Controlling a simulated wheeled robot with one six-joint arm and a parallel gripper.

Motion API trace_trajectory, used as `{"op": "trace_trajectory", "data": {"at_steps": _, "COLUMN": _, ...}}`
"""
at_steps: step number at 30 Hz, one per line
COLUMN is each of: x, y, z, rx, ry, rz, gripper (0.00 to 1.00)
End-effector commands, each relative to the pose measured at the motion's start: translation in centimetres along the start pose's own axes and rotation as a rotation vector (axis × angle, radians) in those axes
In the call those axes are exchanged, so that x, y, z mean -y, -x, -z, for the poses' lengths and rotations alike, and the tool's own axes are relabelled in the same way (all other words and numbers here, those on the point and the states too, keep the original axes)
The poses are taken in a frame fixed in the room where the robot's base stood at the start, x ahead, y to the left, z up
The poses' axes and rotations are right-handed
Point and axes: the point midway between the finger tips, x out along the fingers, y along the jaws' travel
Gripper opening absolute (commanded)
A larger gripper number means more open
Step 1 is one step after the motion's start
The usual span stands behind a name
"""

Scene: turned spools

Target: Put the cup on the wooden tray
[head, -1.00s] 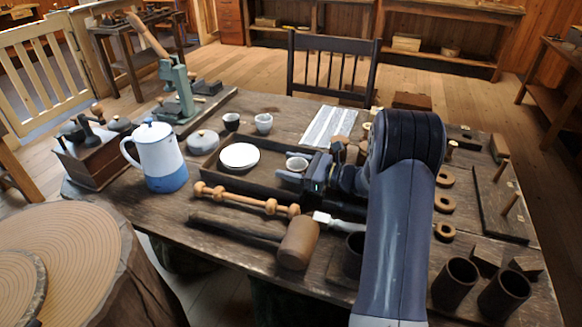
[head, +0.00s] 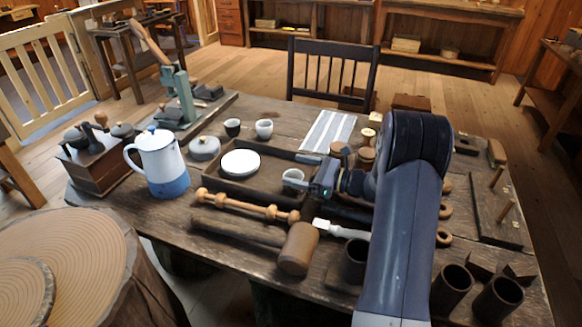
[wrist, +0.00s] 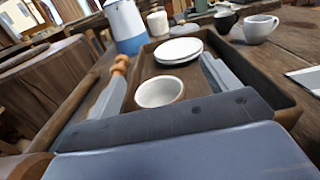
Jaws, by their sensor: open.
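The wooden tray (head: 222,190) is a dark, low-walled box on the table; its rim also shows in the wrist view (wrist: 285,103). A white cup with a handle (wrist: 260,28) stands on the table beyond the tray; it also shows in the head view (head: 264,128). A dark cup (head: 232,127) stands left of it, also outside the tray. A small white round vessel (wrist: 160,92), with no handle visible, sits in the tray near white plates (wrist: 178,50). My gripper (head: 304,173) is open over the tray's right part, its fingers spread either side of that vessel, holding nothing.
A white and blue pot (head: 162,163) and a lidded jar (head: 205,147) stand left of the tray. A turned wooden spindle (head: 245,205) and a mallet (head: 297,248) lie in front. A striped cloth (head: 328,131) lies behind my gripper.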

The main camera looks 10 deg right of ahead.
Motion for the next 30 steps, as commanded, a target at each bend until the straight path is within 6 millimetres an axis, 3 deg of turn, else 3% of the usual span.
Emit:
{"op": "trace_trajectory", "data": {"at_steps": 1, "x": 0.1, "y": 1.6, "z": 0.3, "rx": -0.001, "ry": 0.000, "rz": 0.006, "gripper": 0.82}}
{"op": "trace_trajectory", "data": {"at_steps": 6, "x": 0.1, "y": 5.5, "z": 0.3, "rx": -0.001, "ry": 0.000, "rz": 0.005, "gripper": 0.82}}
{"op": "trace_trajectory", "data": {"at_steps": 12, "x": 0.0, "y": 8.5, "z": 0.2, "rx": 0.000, "ry": -0.001, "rz": 0.002, "gripper": 0.82}}
{"op": "trace_trajectory", "data": {"at_steps": 18, "x": 0.0, "y": 9.6, "z": 0.2, "rx": 0.000, "ry": 0.000, "rz": 0.001, "gripper": 0.82}}
{"op": "trace_trajectory", "data": {"at_steps": 30, "x": 0.0, "y": 9.6, "z": -0.4, "rx": 0.000, "ry": 0.000, "rz": 0.000, "gripper": 0.82}}
